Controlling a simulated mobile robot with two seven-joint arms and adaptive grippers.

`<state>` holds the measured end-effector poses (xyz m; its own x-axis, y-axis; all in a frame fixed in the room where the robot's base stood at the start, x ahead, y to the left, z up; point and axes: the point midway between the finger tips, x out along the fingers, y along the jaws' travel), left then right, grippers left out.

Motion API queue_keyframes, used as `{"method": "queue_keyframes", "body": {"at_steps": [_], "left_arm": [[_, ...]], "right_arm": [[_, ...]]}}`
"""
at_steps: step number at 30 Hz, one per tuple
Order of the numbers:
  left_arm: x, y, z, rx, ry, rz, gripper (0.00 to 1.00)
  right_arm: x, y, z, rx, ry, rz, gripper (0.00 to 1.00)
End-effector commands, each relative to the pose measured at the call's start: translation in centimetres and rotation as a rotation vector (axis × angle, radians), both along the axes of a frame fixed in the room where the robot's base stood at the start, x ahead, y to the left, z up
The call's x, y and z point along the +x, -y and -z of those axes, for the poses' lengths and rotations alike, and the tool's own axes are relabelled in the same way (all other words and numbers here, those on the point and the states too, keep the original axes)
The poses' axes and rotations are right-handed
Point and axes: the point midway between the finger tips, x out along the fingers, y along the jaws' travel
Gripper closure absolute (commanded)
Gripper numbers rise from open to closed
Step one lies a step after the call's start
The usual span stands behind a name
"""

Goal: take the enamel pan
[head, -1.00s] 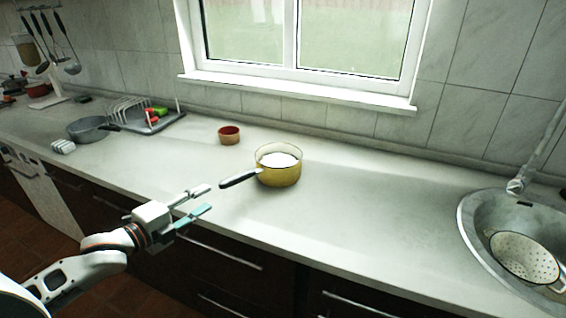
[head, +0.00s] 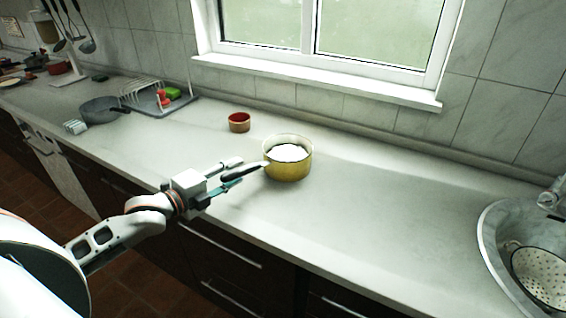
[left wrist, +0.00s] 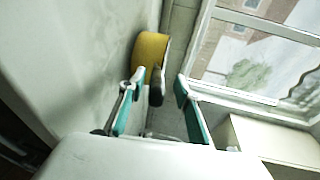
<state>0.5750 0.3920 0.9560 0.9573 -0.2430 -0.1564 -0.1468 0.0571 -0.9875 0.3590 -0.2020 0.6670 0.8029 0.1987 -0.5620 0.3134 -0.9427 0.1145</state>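The enamel pan (head: 287,168) is yellow with white contents and stands on the counter below the window. Its dark handle (head: 243,171) points left, toward my left gripper. My left gripper (head: 232,173) is open, with its fingers at the handle. In the left wrist view the yellow pan (left wrist: 150,52) is ahead, and the handle (left wrist: 155,85) lies between the two spread teal-padded fingers (left wrist: 158,92), with gaps visible beside it. My right gripper is not in view.
A small red-brown bowl (head: 239,123) stands behind the pan, to its left. A grey pan (head: 101,110) and a dish rack (head: 150,98) are farther left. A sink (head: 497,232) holding a white colander (head: 541,275) is at right. The counter between pan and sink is clear.

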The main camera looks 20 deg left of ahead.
Motion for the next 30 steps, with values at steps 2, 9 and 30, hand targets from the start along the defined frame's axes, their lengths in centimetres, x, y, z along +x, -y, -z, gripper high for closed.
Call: {"method": "queue_keyframes", "body": {"at_steps": [2, 9, 30], "left_arm": [[0.9, 0.3, 0.1, -0.004, 0.003, 0.000, 0.67], [3.5, 1.1, 0.9, 0.000, 0.002, -0.001, 0.67], [4.3, 1.4, 0.3, -0.005, 0.016, 0.002, 1.00]], "right_arm": [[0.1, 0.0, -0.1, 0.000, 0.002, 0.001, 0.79], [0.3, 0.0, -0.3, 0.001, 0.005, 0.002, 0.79], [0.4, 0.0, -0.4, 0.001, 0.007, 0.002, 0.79]]}}
